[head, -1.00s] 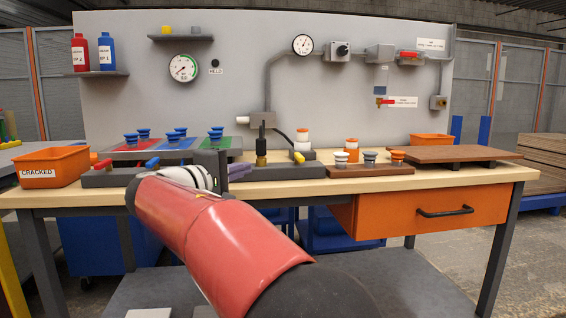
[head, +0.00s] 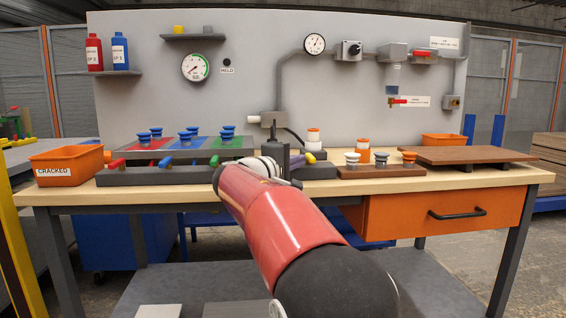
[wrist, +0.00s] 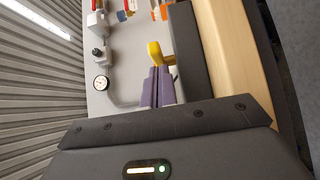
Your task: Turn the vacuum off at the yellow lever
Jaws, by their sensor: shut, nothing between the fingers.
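The yellow lever (head: 310,158) sits on a dark block (head: 322,172) near the middle of the bench. In the wrist view the yellow lever (wrist: 154,50) shows just beyond my fingertips. My gripper (wrist: 158,72) has its two purple fingers together, with nothing between them. In the head view my gripper (head: 317,155) is at the lever and partly overlaps it. I cannot tell whether the fingers touch it. My arm and wrist hide part of the block.
Red (head: 117,162), blue (head: 165,161) and green levers stand left of my wrist. A brown rack (head: 380,172) with suction cups lies to the right, beside a brown board (head: 465,155). An orange bin (head: 68,166) stands at the left end. A round gauge (head: 195,67) hangs behind.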

